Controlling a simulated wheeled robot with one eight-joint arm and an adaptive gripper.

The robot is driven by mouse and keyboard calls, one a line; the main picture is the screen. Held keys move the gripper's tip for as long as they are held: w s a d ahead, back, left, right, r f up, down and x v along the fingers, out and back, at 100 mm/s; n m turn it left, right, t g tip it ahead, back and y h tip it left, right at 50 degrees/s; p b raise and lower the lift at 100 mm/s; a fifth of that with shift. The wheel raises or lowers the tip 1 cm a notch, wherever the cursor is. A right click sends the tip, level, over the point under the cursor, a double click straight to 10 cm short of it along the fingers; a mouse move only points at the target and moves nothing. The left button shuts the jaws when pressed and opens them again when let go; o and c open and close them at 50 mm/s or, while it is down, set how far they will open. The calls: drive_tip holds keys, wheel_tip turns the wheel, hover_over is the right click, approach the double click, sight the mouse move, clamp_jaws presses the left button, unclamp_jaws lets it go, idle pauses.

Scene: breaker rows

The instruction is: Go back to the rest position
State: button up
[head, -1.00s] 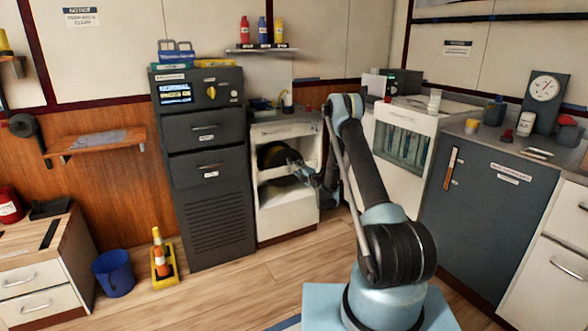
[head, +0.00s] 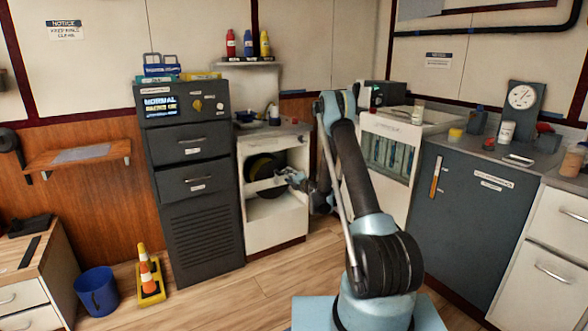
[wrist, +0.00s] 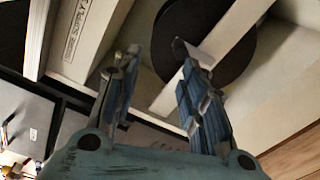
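My gripper (head: 293,178) is in front of the white open-fronted cabinet (head: 275,228) in the head view, at about the height of its middle shelf. In the wrist view, my gripper (wrist: 157,48) has its two fingers apart with nothing held between them. Beyond the fingers is a dark round item (wrist: 205,35) in the cabinet. A dark round item also shows on the cabinet's upper shelf in the head view (head: 262,166). My arm is bent and reaches forward from the base. I cannot tell the exact gap between the gripper and the cabinet.
A dark drawer cabinet (head: 197,225) stands left of the white cabinet. A grey-blue cupboard (head: 470,215) stands to the right. A blue bucket (head: 98,291) and a cone on a yellow base (head: 149,278) are on the floor at left. The floor (head: 220,302) between them and my base is clear.

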drive_tip(key=s+r+n+g, duration=0.2)
drive_tip(key=s+r+n, duration=0.2)
drive_tip(key=r+n, duration=0.25)
drive_tip(key=s+r+n+g, duration=0.1)
drive_tip(key=s+r+n, duration=0.45)
drive_tip(key=r, duration=0.25)
drive_tip(key=s+d+r+n+g+h, duration=0.1)
drive_tip(key=s+d+r+n+g, duration=0.2)
drive_tip(key=s+n, duration=0.4)
drive_tip(key=s+d+r+n+g+h, duration=0.15)
drive_tip(key=s+r+n, duration=0.3)
drive_tip(key=s, duration=0.45)
drive_tip(key=s+d+f+n+g+h, duration=0.1)
drive_tip(key=s+d+n, duration=0.5)
drive_tip(key=s, duration=0.8)
drive_tip(key=s+d+f+n+g+h, duration=0.2)
drive_tip(key=s+d+f+n, duration=0.4)
drive_tip(key=s, duration=0.8)
drive_tip(key=s+d+f+n+g+h, duration=0.2)
drive_tip(key=s+d+n, duration=0.4)
drive_tip(key=s, duration=0.8)
drive_tip(key=shift+f+n+h, duration=0.75)
drive_tip(key=shift+n+h, duration=0.3)
drive_tip(key=shift+d, duration=0.1)
